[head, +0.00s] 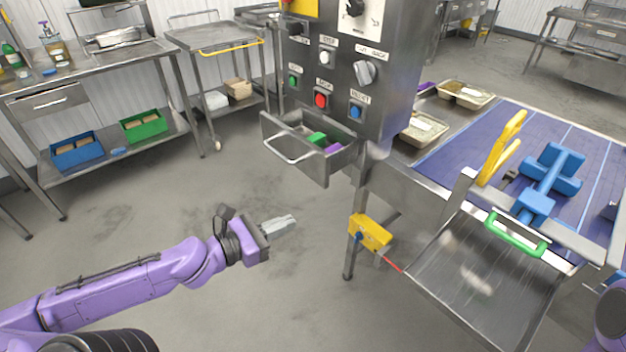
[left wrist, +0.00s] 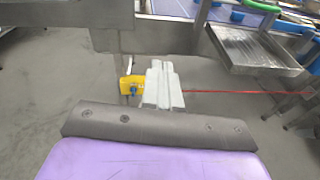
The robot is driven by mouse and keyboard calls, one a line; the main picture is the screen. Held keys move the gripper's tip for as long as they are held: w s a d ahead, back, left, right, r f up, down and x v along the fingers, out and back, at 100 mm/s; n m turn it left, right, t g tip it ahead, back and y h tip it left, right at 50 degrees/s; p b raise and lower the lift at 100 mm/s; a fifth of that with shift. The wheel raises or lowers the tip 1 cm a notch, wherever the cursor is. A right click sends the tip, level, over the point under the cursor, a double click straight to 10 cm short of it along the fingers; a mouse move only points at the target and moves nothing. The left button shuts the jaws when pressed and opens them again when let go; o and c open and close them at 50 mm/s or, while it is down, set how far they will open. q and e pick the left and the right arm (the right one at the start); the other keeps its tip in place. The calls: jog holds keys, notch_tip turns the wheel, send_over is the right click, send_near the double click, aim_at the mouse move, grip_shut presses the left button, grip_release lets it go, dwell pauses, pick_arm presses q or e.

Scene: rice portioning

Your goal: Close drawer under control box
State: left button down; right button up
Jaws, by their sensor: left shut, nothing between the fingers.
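The steel drawer (head: 309,160) under the grey control box (head: 338,85) stands pulled open in the head view. Its bar handle (head: 287,146) faces left, and green and purple items lie inside. My left gripper (head: 287,222) is shut and empty, in the air below and slightly left of the drawer, apart from it. In the left wrist view the shut fingers (left wrist: 162,82) point ahead toward a steel frame and a yellow box. The drawer cannot be made out for certain in that view. My right gripper is not in view; only a piece of purple arm shows at the right edge.
A steel chute (head: 480,280) with a green handle (head: 516,236) and the blue conveyor (head: 450,150) are to the right. Open floor lies left of the drawer.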

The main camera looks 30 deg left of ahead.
pick_arm(q)
jog(key=a+r+n+t, duration=0.2)
jog(key=a+r, duration=0.1)
jog(key=a, duration=0.1)
jog(key=b, duration=0.7)
send_near(324, 173)
jog(key=shift+y, duration=0.3)
jog(key=b+x, duration=0.1)
jog(key=x, duration=0.1)
jog(key=b+x, duration=0.2)
jog(key=x, duration=0.1)
jog(key=shift+w+d+f, duration=0.2)
jog(key=shift+d+f, duration=0.05)
jog(key=shift+w+d+r, duration=0.15)
jog(key=shift+w+d, duration=0.1)
jog(key=shift+w, duration=0.35)
